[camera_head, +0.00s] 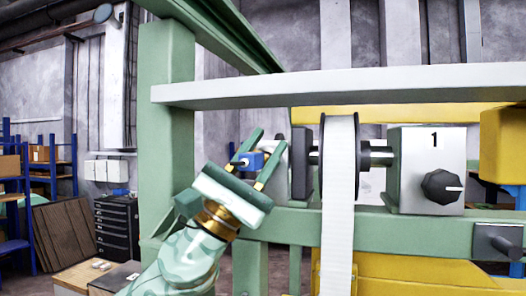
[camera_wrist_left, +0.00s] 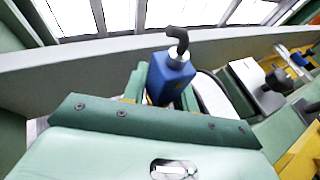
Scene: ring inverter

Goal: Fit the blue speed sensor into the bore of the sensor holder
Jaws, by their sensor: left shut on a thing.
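The blue speed sensor (camera_head: 251,161) is held between the fingers of my left gripper (camera_head: 266,148) in the head view, in front of the green frame and left of the white band. In the left wrist view the sensor (camera_wrist_left: 168,80) is a blue block with a metal collar and a dark bent cable on top. My left gripper is shut on it. I cannot pick out the sensor holder or its bore for certain; a dark grey block (camera_head: 301,163) stands just right of the gripper. My right gripper is not in view.
A white band (camera_head: 339,200) runs over a dark-rimmed reel right of the gripper. A grey box (camera_head: 428,150) marked 1 with a black knob is further right. A pale beam (camera_head: 330,86) crosses above, and a green post (camera_head: 165,130) stands left.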

